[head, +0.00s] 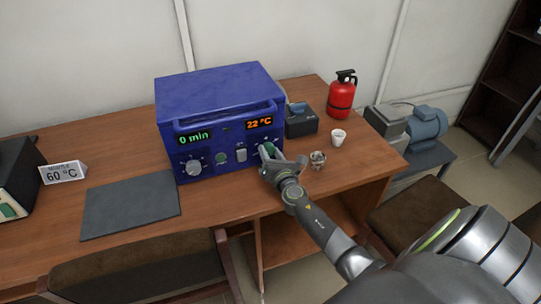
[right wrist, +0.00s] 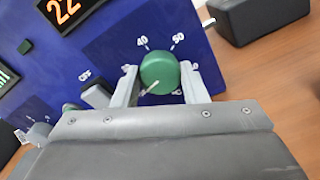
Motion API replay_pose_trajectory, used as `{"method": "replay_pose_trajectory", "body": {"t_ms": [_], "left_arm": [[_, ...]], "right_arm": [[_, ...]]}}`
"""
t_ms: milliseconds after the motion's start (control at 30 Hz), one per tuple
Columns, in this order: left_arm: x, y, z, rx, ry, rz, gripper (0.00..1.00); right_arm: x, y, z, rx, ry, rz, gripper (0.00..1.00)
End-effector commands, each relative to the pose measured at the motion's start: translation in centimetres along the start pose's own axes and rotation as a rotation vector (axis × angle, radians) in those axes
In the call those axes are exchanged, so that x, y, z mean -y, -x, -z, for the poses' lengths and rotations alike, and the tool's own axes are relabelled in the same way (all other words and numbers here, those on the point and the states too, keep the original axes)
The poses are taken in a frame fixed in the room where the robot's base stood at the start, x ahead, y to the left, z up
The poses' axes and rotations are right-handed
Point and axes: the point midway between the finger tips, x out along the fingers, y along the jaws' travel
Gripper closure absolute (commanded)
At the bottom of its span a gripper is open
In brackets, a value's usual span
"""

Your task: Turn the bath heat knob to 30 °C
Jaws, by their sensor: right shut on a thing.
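A blue heating unit (head: 222,95) stands on the wooden desk. Its left display reads 0 min and its right display (head: 259,122) reads 22 °C. The green heat knob (right wrist: 161,68) is at the right of its front panel. My right gripper (right wrist: 160,80) is shut on this knob, one finger on each side. In the right wrist view, the knob's pale pointer slants to the lower left. The 40 and 50 marks show above the knob; the fingers partly cover other marks. My left gripper is not in view.
A small sign (head: 63,173) reading 60 °C stands at the left beside a dark mat (head: 130,205). A black device (head: 301,120), white cup (head: 338,138), small glass-like item (head: 317,159) and red extinguisher (head: 342,97) are right of the unit. Chairs stand in front.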

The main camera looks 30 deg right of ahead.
Motion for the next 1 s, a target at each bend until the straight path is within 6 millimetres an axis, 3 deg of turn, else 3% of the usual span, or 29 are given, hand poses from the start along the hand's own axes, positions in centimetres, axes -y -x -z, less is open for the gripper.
{"method": "replay_pose_trajectory", "body": {"t_ms": [600,1000], "left_arm": [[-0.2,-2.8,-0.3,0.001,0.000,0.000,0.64],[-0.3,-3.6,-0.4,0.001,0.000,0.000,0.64]], "right_arm": [[0.2,0.0,0.2,0.000,-0.558,0.000,0.84],[0.2,0.0,0.2,-0.001,-0.757,0.001,0.84]]}}
